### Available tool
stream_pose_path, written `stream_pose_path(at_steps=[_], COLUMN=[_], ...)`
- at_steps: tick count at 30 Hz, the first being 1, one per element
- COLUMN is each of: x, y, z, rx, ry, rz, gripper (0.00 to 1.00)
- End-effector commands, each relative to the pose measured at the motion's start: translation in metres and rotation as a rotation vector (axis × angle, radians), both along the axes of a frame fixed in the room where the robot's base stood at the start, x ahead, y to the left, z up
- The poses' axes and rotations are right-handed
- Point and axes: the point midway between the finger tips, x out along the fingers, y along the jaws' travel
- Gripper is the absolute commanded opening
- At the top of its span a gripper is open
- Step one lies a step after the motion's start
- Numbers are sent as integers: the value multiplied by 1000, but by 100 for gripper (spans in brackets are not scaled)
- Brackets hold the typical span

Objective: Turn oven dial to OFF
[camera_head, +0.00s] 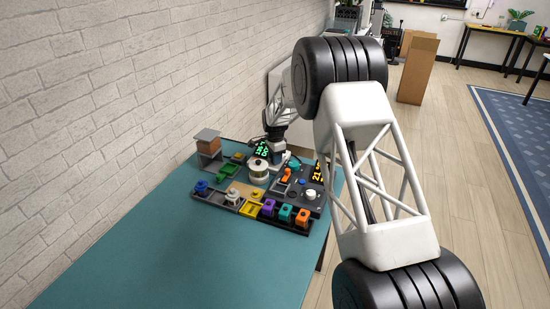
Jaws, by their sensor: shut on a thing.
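My gripper (277,156) is at the back of the board, between a round white-topped drum and a dark panel. It points down and its jaws are shut on what seems to be the oven dial. The dial is hidden behind the jaws, so its pointer and setting cannot be read. A small display with green characters (262,149) stands just left of my gripper. A dark panel (296,211) to the right carries a white knob (310,194) and a display with orange digits (318,173).
The board stands on a teal table (215,255) with a clear front. Around my gripper are the white-topped drum (258,172), an orange lever (287,174), a green lever (230,174) and several coloured knobs. A brick wall (120,110) runs along the left.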

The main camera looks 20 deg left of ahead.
Motion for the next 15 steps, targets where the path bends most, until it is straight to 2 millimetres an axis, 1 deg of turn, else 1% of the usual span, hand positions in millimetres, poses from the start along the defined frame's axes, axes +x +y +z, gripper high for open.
stream_pose_path(at_steps=[15], x=[0], y=[0], z=[1], rx=[0], ry=[-1], rz=[487], gripper=[12])
